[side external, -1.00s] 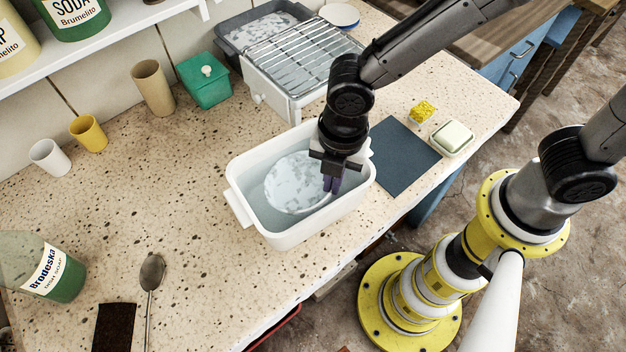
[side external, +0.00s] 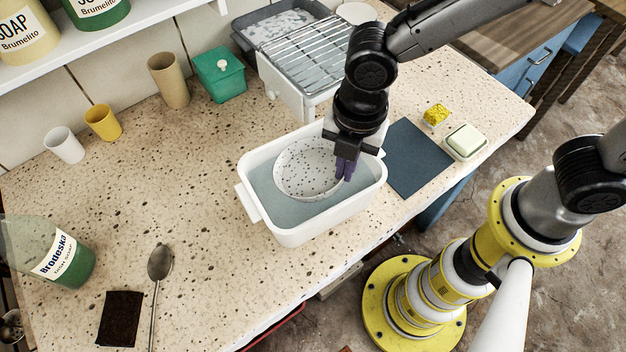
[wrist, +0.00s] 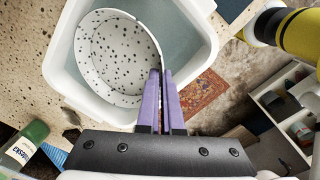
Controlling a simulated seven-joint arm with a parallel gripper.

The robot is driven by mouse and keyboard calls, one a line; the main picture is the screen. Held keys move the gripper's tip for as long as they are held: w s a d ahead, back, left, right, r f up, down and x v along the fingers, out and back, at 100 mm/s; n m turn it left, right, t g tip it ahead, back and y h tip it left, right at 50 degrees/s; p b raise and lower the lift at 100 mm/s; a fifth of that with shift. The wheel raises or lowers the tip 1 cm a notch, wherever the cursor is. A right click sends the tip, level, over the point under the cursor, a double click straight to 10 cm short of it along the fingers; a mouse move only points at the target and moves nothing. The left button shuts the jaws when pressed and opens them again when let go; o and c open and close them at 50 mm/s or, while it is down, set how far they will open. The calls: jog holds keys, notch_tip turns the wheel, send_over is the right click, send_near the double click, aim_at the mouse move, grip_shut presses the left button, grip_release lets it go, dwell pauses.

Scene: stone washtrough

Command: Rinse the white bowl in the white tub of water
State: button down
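The white bowl (side external: 305,168), its inside covered in dark specks, is over the water within the white tub (side external: 306,232). It also shows in the wrist view (wrist: 112,58), tilted, with the tub's rim (wrist: 57,62) around it. Its rim looks near or a little above the grey-blue water (side external: 268,190); whether its underside touches the water is hidden. My gripper (side external: 345,169) points down at the tub's right end. Its purple fingers (wrist: 162,76) are shut on the bowl's right rim.
A dish rack (side external: 305,58) stands behind the tub. A dark blue mat (side external: 415,160), a yellow sponge (side external: 436,114) and a soap dish (side external: 465,141) lie to the right. Cups, a spoon (side external: 157,275) and a green bottle (side external: 50,250) stand or lie left, with clear counter between.

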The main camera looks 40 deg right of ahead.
jog(key=shift+r, duration=3.55)
jog(key=shift+r, duration=2)
